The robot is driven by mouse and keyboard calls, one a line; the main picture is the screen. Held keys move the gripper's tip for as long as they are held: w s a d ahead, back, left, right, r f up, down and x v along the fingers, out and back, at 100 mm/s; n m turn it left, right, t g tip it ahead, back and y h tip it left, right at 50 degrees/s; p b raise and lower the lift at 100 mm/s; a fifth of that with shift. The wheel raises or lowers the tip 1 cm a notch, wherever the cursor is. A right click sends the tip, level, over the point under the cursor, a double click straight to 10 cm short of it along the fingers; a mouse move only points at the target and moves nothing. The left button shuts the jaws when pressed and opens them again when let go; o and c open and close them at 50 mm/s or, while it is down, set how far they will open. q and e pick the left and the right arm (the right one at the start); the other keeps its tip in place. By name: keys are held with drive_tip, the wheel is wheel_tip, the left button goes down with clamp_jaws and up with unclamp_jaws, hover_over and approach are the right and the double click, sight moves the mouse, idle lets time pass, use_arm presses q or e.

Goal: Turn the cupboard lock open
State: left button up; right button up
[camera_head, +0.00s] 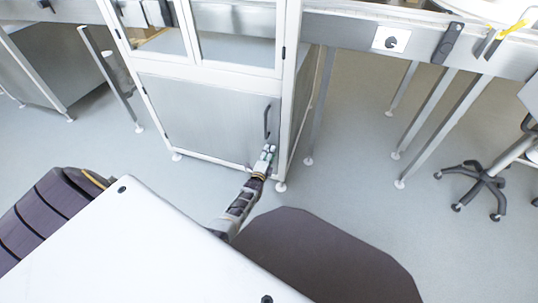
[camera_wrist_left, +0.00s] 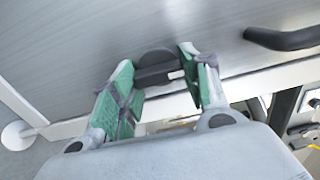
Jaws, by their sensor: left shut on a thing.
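The cupboard lock (camera_wrist_left: 155,75) is a dark round knob with a raised grip bar, low on the grey metal cupboard door (camera_head: 200,112). My left gripper (camera_head: 267,155) is at the lower right corner of that door, below its handle, and hides the lock in the head view. In the left wrist view, the green-padded fingers of the left gripper (camera_wrist_left: 157,60) are on both sides of the knob's bar, shut on it. The door appears closed. My right gripper is not in view.
A dark vertical door handle (camera_head: 267,122) is just above my left gripper; it also shows in the wrist view (camera_wrist_left: 285,38). White frame posts and feet edge the cupboard. A steel table (camera_head: 420,42) with legs stands to the right, with a wheeled chair (camera_head: 485,180) beyond open floor.

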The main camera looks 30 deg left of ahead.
use_arm(q)
drive_tip(key=shift+d, duration=0.1)
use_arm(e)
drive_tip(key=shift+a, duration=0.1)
use_arm(q)
drive_tip(key=o, duration=0.9)
drive_tip(key=shift+o, duration=0.6)
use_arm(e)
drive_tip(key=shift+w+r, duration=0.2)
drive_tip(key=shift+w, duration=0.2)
use_arm(q)
drive_tip(key=v, duration=0.7)
drive_tip(key=shift+s, duration=0.3)
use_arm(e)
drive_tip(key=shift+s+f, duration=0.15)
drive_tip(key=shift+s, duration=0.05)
